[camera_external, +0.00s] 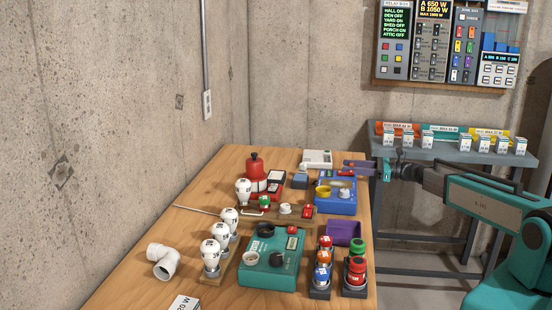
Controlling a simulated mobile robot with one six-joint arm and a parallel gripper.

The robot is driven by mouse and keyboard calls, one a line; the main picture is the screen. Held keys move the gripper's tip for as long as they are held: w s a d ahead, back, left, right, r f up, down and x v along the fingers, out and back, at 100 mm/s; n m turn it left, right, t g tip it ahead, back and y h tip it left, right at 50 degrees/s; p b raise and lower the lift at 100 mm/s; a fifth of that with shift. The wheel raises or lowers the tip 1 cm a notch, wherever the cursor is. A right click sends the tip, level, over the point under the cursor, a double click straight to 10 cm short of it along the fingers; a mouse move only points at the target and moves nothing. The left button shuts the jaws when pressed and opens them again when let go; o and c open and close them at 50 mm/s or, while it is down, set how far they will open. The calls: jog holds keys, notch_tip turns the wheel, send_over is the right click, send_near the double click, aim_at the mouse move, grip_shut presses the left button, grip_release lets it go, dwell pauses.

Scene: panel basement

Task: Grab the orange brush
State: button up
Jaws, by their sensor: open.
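I cannot pick out an orange brush in this view. Small orange parts show on a cylinder (323,257) in a dark holder near the bench's right front edge, but it does not look like a brush. My gripper (347,168) reaches in from the right over the right rear edge of the wooden bench (135,287). Its dark purple-grey fingers point left and are open, with nothing visible between them. They appear just above and behind the blue device (337,205); the exact height cannot be told.
A teal device (268,278), white bulbs (211,255) on a wooden strip, a red canister (255,166), a white pipe elbow (163,262) and a purple tray (344,232) crowd the bench. A grey rack (460,155) with small boxes stands behind right. The bench's left front is mostly clear.

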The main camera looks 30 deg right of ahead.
aim_at(352, 163)
dwell(0.5)
grip_shut()
jog(key=shift+r, duration=0.1)
jog(key=shift+r+b, duration=0.7)
jog(key=shift+r, duration=4.25)
